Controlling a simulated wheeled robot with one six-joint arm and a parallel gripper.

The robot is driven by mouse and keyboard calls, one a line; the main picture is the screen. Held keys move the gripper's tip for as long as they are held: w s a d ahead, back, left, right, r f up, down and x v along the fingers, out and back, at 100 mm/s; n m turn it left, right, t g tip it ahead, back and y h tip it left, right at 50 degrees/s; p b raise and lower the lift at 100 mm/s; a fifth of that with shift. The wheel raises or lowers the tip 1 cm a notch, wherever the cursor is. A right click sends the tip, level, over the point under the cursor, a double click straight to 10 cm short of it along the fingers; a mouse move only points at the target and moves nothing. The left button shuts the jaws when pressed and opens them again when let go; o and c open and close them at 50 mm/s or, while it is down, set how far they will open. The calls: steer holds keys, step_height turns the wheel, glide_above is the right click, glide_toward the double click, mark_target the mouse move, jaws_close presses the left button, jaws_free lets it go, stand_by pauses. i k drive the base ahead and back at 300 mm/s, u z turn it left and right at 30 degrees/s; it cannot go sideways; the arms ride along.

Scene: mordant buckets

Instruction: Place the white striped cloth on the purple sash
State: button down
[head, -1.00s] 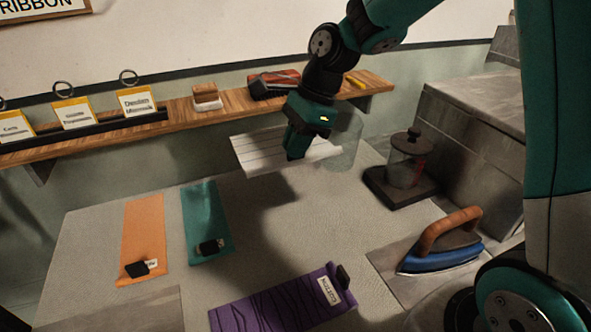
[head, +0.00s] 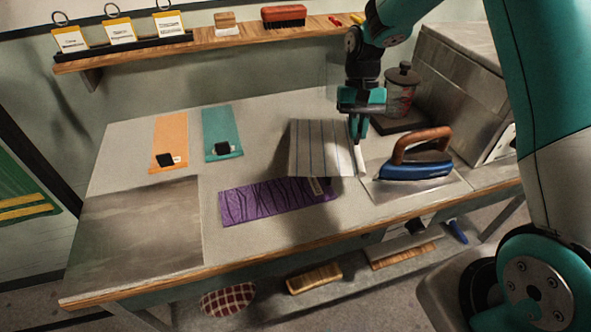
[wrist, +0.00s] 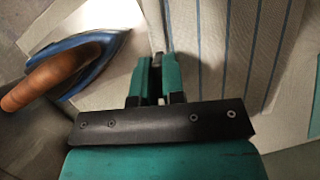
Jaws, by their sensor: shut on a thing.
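The white striped cloth (head: 318,148) hangs from my gripper (head: 357,143) in the head view, held by its right edge. In the wrist view the cloth (wrist: 235,40) spreads to the right of the shut fingers (wrist: 157,62). The purple sash (head: 262,203) lies flat on the table in the head view, with a small label at its right end. The cloth's lower edge appears just above or behind the sash's right part; I cannot tell whether they touch. The cloth's shadow falls over the sash.
A blue iron (head: 415,168) with a wooden handle stands just right of my gripper. A lidded glass jar (head: 401,92) stands behind it. Orange (head: 170,140) and teal (head: 221,130) strips lie at the table's left. A grey sheet (head: 135,230) covers the front left.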

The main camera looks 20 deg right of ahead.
mark_target(268, 197)
steer(key=k, duration=0.45)
steer(key=u, duration=1.75)
steer(key=i, duration=0.5)
steer(key=z, duration=1.75)
